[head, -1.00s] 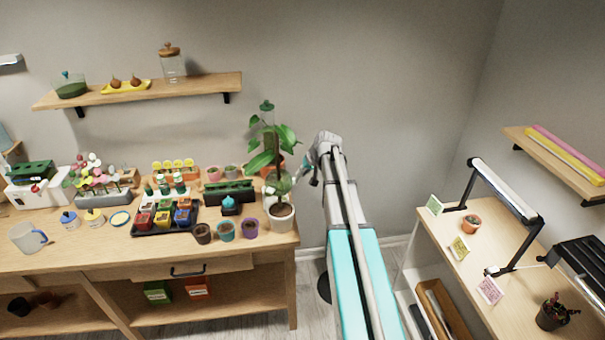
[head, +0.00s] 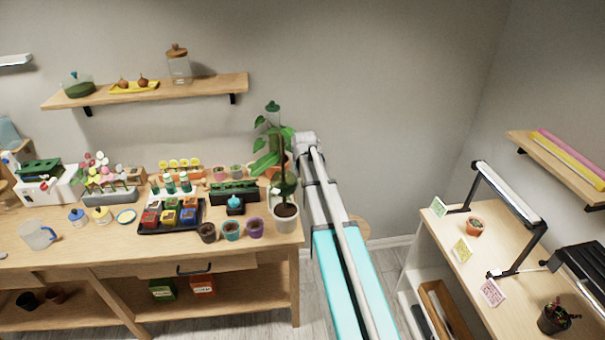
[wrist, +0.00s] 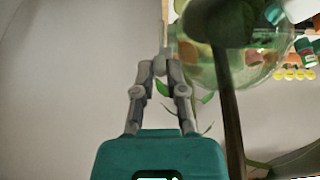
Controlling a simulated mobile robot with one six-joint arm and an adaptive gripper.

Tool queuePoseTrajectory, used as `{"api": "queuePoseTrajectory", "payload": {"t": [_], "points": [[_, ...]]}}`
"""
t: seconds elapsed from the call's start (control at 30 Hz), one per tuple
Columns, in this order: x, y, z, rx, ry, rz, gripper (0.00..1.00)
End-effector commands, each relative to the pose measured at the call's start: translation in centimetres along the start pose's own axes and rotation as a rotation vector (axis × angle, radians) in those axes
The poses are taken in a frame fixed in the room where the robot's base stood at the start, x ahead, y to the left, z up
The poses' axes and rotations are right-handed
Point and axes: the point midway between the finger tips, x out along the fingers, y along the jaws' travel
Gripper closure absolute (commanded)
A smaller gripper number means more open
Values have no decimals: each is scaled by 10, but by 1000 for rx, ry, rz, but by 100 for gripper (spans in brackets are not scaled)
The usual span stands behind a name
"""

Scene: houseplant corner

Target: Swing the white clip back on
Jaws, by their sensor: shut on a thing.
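The tall potted plant stands in a white pot (head: 286,224) at the right end of the bench, with large green leaves (head: 265,165) and a thin dark upright stem or stake (head: 283,160). In the wrist view the stake (wrist: 231,120) runs close on the right of my gripper (wrist: 160,62). The gripper's fingers are closed together on a small pale thing at the tips, which looks like the white clip (wrist: 160,66); the fingers cover most of it. The clip appears apart from the stake. In the head view my arm's end is beside the plant, and the fingertips are hard to make out.
Small pots (head: 231,231) and a seed tray (head: 150,230) crowd the bench left of the plant. A shelf (head: 150,91) hangs above. The wall right of my arm is clear.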

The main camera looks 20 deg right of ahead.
Motion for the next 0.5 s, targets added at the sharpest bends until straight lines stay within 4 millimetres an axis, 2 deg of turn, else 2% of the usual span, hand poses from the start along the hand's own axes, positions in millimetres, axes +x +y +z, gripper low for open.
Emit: {"api": "queuePoseTrajectory", "payload": {"t": [0.3, 0.33, 0.5], "points": [[0, -1, 1, -3, -2, 2, 100], [0, -1, 1, -3, -2, 2, 78], [0, -1, 0, -2, -1, 2, 49]]}}
